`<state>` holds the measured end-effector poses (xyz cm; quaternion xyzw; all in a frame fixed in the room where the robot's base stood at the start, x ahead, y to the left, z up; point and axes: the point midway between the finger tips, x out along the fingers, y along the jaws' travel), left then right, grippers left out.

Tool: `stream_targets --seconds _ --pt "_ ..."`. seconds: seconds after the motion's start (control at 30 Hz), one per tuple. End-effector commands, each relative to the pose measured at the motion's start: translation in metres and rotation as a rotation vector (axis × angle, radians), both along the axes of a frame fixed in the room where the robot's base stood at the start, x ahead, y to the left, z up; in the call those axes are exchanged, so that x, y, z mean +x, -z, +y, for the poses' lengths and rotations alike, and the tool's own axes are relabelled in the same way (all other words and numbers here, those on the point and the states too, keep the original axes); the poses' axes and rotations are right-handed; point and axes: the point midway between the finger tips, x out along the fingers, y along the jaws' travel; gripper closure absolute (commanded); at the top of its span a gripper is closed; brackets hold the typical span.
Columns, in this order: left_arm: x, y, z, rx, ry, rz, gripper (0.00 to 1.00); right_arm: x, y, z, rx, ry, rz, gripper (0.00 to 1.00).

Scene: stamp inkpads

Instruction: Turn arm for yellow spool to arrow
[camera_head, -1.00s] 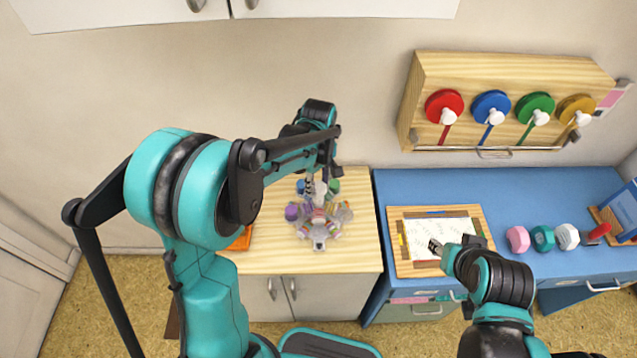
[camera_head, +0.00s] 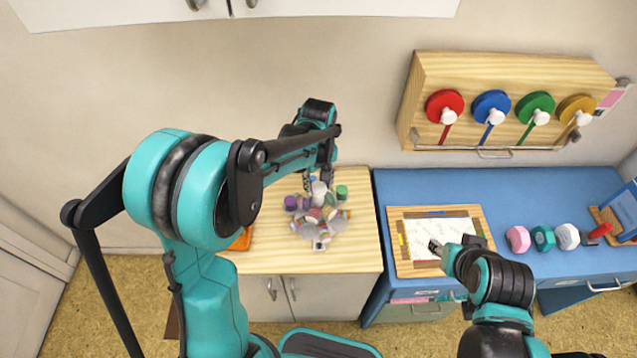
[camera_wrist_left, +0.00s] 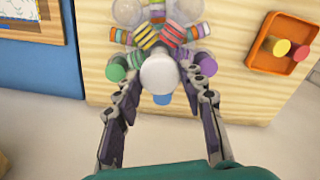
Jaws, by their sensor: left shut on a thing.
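A carousel of stubby arms with coloured spools (camera_head: 320,215) stands on the wooden cabinet top. In the left wrist view, a green spool (camera_wrist_left: 115,73), a purple spool (camera_wrist_left: 205,65), a blue one (camera_wrist_left: 162,98) and striped ones (camera_wrist_left: 146,38), some with yellow bands, ring a white knob (camera_wrist_left: 159,73). My left gripper (camera_head: 317,185) is over the carousel's back side, shut on the white knob, with a finger on either side of it in the wrist view. I cannot make out the arrow or tell which arm is for yellow.
An orange tray (camera_wrist_left: 262,66) with a yellow and a red piece lies beside the carousel. A blue desk (camera_head: 400,186) to the right holds a clipboard (camera_head: 398,226) and several coloured hexagonal pieces (camera_head: 543,238). A wall rack with coloured discs (camera_head: 490,66) hangs above.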

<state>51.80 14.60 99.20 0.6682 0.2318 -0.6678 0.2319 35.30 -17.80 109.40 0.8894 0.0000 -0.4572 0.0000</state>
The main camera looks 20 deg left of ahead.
Motion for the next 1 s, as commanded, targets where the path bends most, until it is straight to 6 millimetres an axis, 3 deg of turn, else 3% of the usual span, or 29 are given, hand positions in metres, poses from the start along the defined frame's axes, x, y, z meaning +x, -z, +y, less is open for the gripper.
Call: stream_targets --seconds 1.0 --pt "-0.0008 0.0007 -0.0003 -0.001 0.507 0.002 1.0 -0.0001 0.0021 0.0 0.0 0.0 0.0 0.6"
